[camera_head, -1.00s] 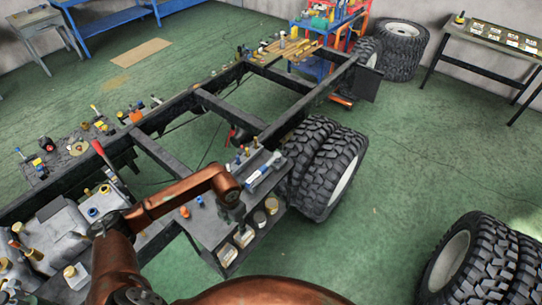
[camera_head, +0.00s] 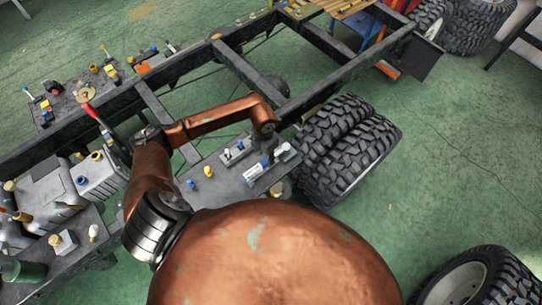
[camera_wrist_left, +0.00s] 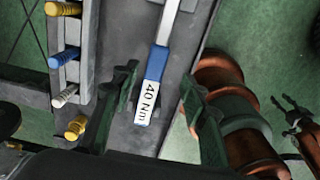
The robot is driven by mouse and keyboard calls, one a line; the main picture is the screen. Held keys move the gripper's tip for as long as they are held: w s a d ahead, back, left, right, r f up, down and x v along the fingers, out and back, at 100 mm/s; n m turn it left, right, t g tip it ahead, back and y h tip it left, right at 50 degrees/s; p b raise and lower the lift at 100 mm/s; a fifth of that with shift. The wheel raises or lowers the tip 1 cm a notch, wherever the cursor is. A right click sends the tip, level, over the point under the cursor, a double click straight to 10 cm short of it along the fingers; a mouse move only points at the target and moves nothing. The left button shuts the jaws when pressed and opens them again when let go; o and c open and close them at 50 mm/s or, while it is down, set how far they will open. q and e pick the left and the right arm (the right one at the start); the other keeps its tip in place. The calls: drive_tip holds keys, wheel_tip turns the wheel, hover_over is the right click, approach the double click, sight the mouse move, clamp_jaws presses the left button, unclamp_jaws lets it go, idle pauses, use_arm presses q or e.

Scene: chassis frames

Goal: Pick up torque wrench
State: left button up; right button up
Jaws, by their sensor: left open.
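The torque wrench (camera_wrist_left: 157,65) lies on a grey surface in the left wrist view, with a bright metal shaft, blue grip and white "40 Nm" label. My left gripper (camera_wrist_left: 161,108) is open, with one dark finger on each side of the labelled handle end. I cannot tell how high the fingers are above the surface. In the head view the wrench's label end (camera_head: 253,171) shows on the grey shelf, beside my left gripper (camera_head: 268,148).
A grey rack (camera_wrist_left: 73,60) with yellow, blue and white-handled pieces stands left of the wrench. The grey shelf (camera_head: 222,182) holds small knobs and adjoins the chassis frame (camera_head: 237,65). Large tyres (camera_head: 350,150) stand right of the shelf. Green floor lies beyond.

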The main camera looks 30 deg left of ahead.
sight(264, 162)
use_arm(q)
drive_tip(key=shift+s+f, duration=0.1)
drive_tip(key=shift+f, duration=0.45)
drive_tip(key=shift+a+f, duration=0.2)
drive_tip(key=shift+f, duration=0.15)
wheel_tip(264, 162, down, 4)
drive_tip(key=shift+a+r+p, duration=0.15)
drive_tip(key=shift+r+p, duration=0.05)
drive_tip(key=shift+p, duration=0.3)
drive_tip(key=shift+f, duration=0.45)
use_arm(e)
drive_tip(key=shift+w+d+r, duration=0.45)
drive_tip(key=shift+w+r, duration=0.05)
drive_tip(key=shift+r, duration=0.15)
use_arm(q)
drive_tip(key=shift+c, duration=0.7)
use_arm(e)
drive_tip(key=shift+a, duration=0.1)
use_arm(q)
drive_tip(key=c, duration=1)
use_arm(e)
drive_tip(key=shift+s+a, duration=0.25)
